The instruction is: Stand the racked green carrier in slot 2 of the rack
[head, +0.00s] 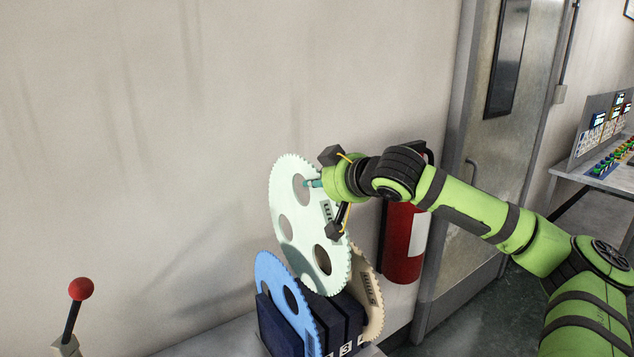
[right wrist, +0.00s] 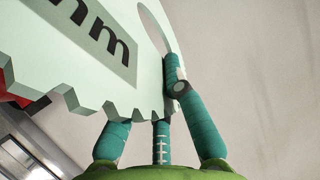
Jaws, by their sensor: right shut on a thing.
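The green carrier (head: 303,228) is a pale green toothed disc with round holes and a dark-lettered label. My right gripper (head: 313,184) is shut on its upper part; the wrist view shows the teal fingers (right wrist: 168,100) at the toothed rim of the carrier (right wrist: 70,65), one by a hole. The carrier is roughly upright over the dark blue rack (head: 348,318). Its lower rim meets the rack's top in the picture; I cannot tell whether it is in a slot. A 3 shows on the rack's front; other slot numbers are unclear. My left gripper is out of view.
A blue carrier (head: 308,325) stands at the rack's left and a cream carrier (head: 376,312) at its right, behind the green one. A red extinguisher (head: 403,245) hangs on the wall. A red-knobbed lever (head: 81,289) is at lower left.

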